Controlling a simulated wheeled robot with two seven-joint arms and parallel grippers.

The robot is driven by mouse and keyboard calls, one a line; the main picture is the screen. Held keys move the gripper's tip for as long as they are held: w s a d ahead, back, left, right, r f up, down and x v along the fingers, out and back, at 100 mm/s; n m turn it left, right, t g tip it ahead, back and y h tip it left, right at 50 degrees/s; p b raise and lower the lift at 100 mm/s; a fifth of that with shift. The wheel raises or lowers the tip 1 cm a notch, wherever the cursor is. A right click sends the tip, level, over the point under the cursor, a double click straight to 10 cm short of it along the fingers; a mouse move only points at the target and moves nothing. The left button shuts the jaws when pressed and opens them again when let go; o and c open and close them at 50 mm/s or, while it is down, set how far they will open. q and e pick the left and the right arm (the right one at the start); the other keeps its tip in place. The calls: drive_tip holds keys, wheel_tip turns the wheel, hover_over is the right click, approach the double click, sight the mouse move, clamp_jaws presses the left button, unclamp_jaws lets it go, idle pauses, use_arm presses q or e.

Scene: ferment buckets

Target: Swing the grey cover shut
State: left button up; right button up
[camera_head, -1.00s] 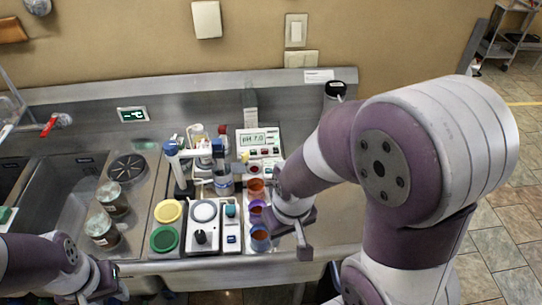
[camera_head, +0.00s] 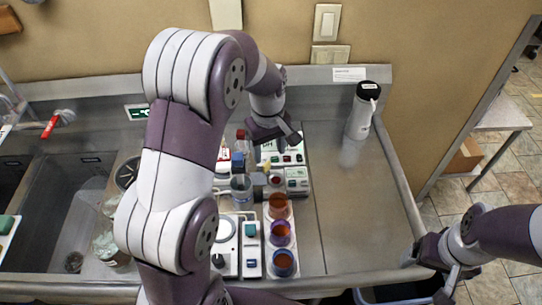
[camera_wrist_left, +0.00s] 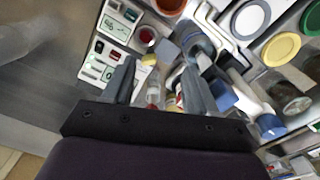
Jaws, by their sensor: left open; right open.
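A small flat grey piece (camera_head: 259,178), likely the grey cover, lies between the beaker (camera_head: 241,187) and a red round button (camera_head: 276,180). It also shows in the left wrist view (camera_wrist_left: 165,50) beside that button (camera_wrist_left: 147,35); its hinge and angle cannot be told. My left gripper (camera_head: 277,134) is over the back of the station, in front of the white pH meter (camera_head: 292,158), partly hiding it. In the left wrist view its fingers (camera_wrist_left: 160,76) are apart with nothing held. My right gripper (camera_head: 447,277) is open and empty at the lower right, off the counter.
Glass jars (camera_head: 112,248) and a sink (camera_head: 65,215) are at left. A black-topped flask (camera_head: 362,110) stands at the back right. The steel counter (camera_head: 360,210) right of the cups is clear.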

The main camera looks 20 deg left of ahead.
use_arm(q)
drive_tip(key=w+a+n, duration=0.1)
drive_tip(key=w+n, duration=0.2)
drive_tip(key=n, duration=0.1)
drive_tip(key=b, duration=0.4)
hover_over(268, 164)
drive_tip(key=shift+n, duration=0.3)
drive_tip(key=f, duration=0.5)
drive_tip(key=shift+w+a, duration=0.2)
drive_tip(key=shift+a, duration=0.05)
drive_tip(key=f, duration=0.2)
drive_tip(key=f+p, duration=0.1)
drive_tip(key=f, duration=0.1)
drive_tip(key=f+p, duration=0.1)
drive_tip(key=f, duration=0.1)
drive_tip(key=shift+s+d+f, duration=0.2)
drive_tip(key=shift+s+f, duration=0.05)
drive_tip(key=shift+f, duration=0.05)
drive_tip(key=shift+w+f, duration=0.1)
drive_tip(key=shift+f, duration=0.4)
use_arm(e)
drive_tip(key=shift+s+d+f, duration=0.1)
drive_tip(key=shift+s+f, duration=0.45)
drive_tip(key=shift+f, duration=0.2)
use_arm(q)
drive_tip(key=shift+r, duration=0.1)
drive_tip(key=shift+c, duration=0.9)
clamp_jaws()
